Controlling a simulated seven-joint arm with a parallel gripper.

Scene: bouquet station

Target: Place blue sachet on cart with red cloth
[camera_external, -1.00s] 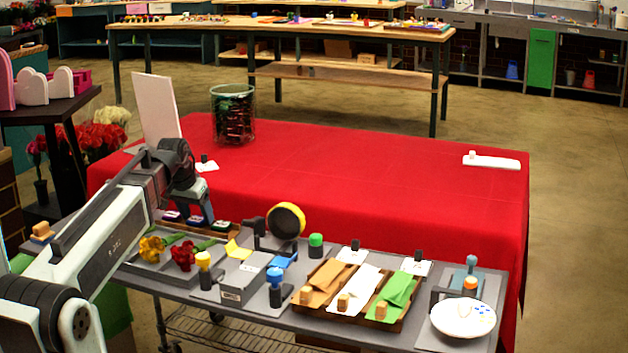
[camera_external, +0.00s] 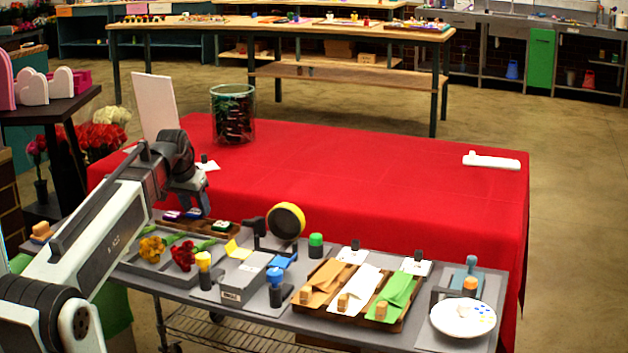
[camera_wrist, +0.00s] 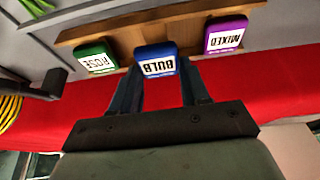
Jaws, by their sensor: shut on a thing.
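The blue sachet (camera_wrist: 156,58), labelled BULB, is between my gripper's fingers (camera_wrist: 155,88) in the wrist view, and the jaws are shut on it. It sits between a green sachet (camera_wrist: 97,57) labelled ROSE and a purple sachet (camera_wrist: 226,35) labelled MIXED, at a small wooden rack (camera_wrist: 125,30). I cannot tell whether it is clear of the rack. In the external view my gripper (camera_external: 193,205) is low over the rack, at the cloth's near left edge. The red cloth (camera_external: 350,175) covers the large cart behind the grey workbench; it also shows in the wrist view (camera_wrist: 265,90).
On the cloth stand a glass vase (camera_external: 233,115), a white board (camera_external: 156,105) at the left and a white item (camera_external: 491,161) at the right. The cloth's middle is clear. A yellow round tool (camera_external: 286,222), flowers and stamps crowd the workbench.

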